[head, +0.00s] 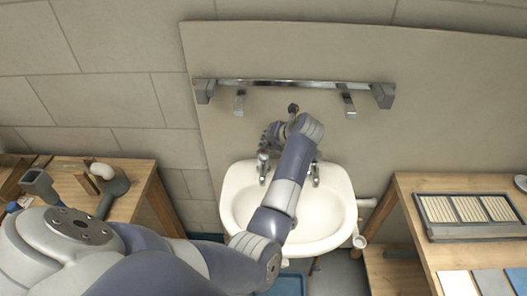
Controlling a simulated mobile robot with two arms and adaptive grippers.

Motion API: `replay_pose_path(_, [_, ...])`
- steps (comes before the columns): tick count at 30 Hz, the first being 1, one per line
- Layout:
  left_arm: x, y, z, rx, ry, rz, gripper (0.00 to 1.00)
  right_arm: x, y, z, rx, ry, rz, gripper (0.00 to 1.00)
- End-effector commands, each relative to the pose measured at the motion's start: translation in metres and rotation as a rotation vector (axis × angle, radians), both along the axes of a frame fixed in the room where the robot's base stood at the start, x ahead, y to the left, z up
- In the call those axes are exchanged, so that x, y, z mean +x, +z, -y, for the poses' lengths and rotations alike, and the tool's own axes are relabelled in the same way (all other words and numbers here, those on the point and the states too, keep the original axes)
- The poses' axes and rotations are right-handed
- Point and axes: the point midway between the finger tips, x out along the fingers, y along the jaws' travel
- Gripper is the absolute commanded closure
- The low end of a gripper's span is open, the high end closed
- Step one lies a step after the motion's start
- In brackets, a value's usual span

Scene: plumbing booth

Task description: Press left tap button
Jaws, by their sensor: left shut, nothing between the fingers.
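A white sink (240,203) is fixed to the wall panel in the middle of the head view. A small metal left tap (262,170) stands on its back rim, and a right tap (315,176) stands on the other side, beside my forearm. My left arm reaches across the basin. My left gripper (265,149) is shut and empty, directly over the left tap and pointing down at it. The top of the left tap is partly hidden by the fingers, and I cannot tell whether they touch it. My right gripper is not in view.
A metal rail (290,84) with brackets runs along the panel above the sink. A wooden table (410,187) at right holds a tile tray (427,232). A wooden bench (142,172) at left holds tools. A blue bin (290,284) lies below the sink.

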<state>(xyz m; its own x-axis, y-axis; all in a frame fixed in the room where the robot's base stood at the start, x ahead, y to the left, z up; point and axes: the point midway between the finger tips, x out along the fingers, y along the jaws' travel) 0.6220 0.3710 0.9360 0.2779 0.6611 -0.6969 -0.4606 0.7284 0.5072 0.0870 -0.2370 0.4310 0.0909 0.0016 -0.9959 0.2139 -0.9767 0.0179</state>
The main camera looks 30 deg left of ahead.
Motion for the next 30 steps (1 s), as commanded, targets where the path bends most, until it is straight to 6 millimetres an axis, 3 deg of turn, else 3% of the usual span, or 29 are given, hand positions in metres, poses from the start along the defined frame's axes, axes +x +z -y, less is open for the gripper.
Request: replay_pose_path(30, [0.0000, -0.0080, -0.0003, 0.000, -0.001, 0.001, 1.00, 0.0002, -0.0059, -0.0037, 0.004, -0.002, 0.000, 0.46])
